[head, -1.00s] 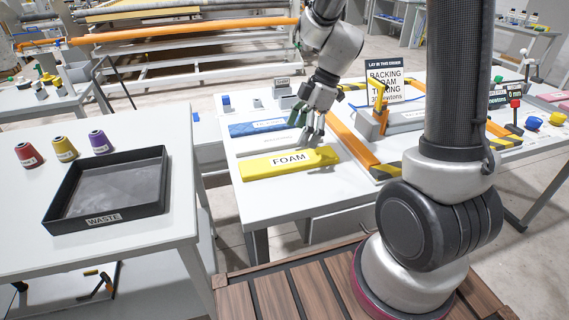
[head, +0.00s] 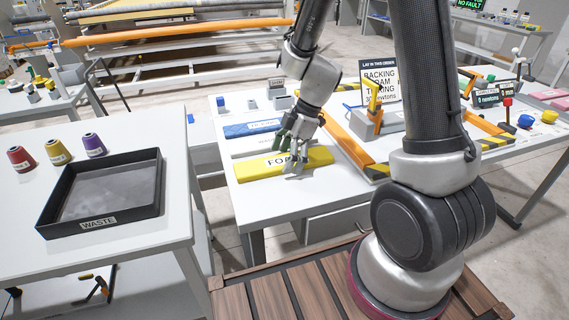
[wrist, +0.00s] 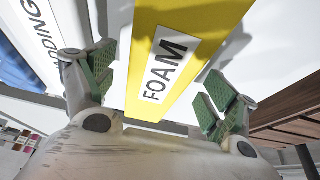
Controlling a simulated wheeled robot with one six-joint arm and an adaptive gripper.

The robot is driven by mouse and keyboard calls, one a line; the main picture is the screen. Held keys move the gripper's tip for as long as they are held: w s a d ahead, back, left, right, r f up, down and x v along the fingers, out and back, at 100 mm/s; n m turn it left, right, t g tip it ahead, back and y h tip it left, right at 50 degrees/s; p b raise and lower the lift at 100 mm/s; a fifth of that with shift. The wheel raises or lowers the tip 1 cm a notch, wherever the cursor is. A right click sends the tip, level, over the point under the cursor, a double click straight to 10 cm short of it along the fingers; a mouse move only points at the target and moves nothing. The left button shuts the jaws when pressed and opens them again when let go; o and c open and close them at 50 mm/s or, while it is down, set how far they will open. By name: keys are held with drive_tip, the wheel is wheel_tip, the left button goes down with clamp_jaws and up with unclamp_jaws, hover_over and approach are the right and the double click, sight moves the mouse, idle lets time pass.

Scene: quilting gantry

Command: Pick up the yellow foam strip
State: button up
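The yellow foam strip (head: 256,167), labelled FOAM, lies flat on the white table (head: 265,205) left of the orange frame. It also shows in the wrist view (wrist: 180,60), running between the two green finger pads. My gripper (head: 291,160) is over the strip, toward its right part, and hides some of the label in the head view. In the wrist view my gripper (wrist: 160,90) is open, with one finger on each side of the strip and a visible gap to it. I cannot tell how far above the table the fingertips are.
A white strip and a blue strip (head: 240,129) lie behind the foam. The orange frame (head: 346,142) with a striped edge and clamps stands close on the right. A black WASTE tray (head: 152,190) and several thread cones (head: 93,145) are on the left table.

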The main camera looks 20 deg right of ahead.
drive_tip(key=c, duration=0.6)
wheel_tip(320, 180, up, 10)
